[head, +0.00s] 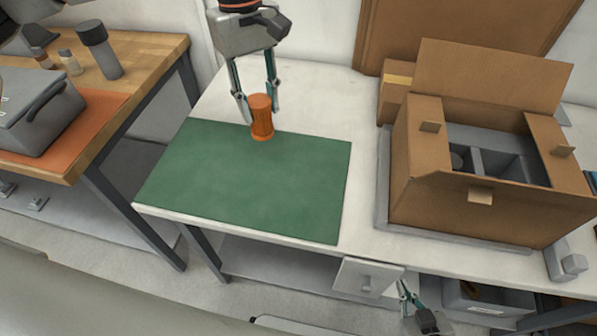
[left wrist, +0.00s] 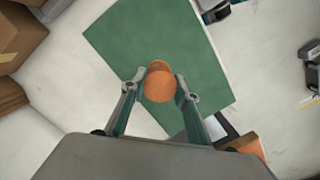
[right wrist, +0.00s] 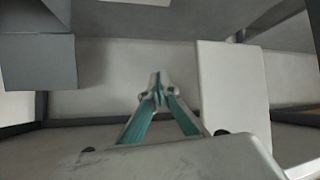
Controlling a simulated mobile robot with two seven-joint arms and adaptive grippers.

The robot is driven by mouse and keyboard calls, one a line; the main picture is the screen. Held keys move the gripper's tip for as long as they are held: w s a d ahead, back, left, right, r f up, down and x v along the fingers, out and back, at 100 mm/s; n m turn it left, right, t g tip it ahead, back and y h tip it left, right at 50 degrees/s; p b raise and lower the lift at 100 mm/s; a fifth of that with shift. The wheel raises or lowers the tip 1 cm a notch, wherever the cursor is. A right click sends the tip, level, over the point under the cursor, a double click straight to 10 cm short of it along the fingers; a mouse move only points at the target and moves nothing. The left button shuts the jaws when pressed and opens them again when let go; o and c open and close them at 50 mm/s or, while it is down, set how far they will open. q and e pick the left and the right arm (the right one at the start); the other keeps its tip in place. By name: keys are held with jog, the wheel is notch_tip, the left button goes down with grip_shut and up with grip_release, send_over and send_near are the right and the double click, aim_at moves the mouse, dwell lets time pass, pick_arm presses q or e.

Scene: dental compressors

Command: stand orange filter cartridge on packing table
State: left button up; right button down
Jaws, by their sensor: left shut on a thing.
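The orange filter cartridge (head: 262,122) is upright at the back edge of the green mat (head: 240,185) on the white packing table (head: 310,107). Its lower end is at or just above the mat; I cannot tell if it touches. My left gripper (head: 259,108) comes from above with its fingers on both sides of the cartridge, shut on it. The left wrist view shows the cartridge's round top (left wrist: 159,88) between the fingertips. My right gripper (right wrist: 157,90) has its fingertips together with nothing between them. It is low in front of the table, near the drawer.
An open cardboard box (head: 490,205) with grey dividers stands on the table's right. A wooden bench (head: 150,50) at left holds a grey case (head: 35,110) and a dark-capped cylinder (head: 100,50). Most of the mat is clear.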

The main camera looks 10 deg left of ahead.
pick_arm(q)
jog(key=d+r+n+t+b, duration=0.1)
jog(key=d+r+n+b, duration=0.1)
jog(key=d+r+n, duration=0.6)
jog(key=shift+n, duration=0.6)
jog(key=f, duration=0.6)
jog(key=f+b, duration=0.1)
jog(key=f, duration=0.6)
jog(key=f+b, duration=0.1)
jog(key=f, duration=0.6)
jog(key=shift+w+a+f, duration=0.1)
jog(key=shift+w+a, duration=0.1)
jog(key=shift+a, duration=0.1)
jog(key=o, duration=1.1)
jog(key=shift+f, duration=0.1)
jog(key=shift+a+r+p, duration=0.15)
jog(key=shift+a+r, duration=0.1)
jog(key=shift+r, duration=1.8)
jog(key=shift+a+r+p, duration=0.2)
jog(key=shift+a+r, duration=0.05)
jog(key=shift+r, duration=1.8)
jog(key=shift+a+r+p, duration=0.15)
jog(key=shift+a+r, duration=0.1)
jog(key=shift+r, duration=1.8)
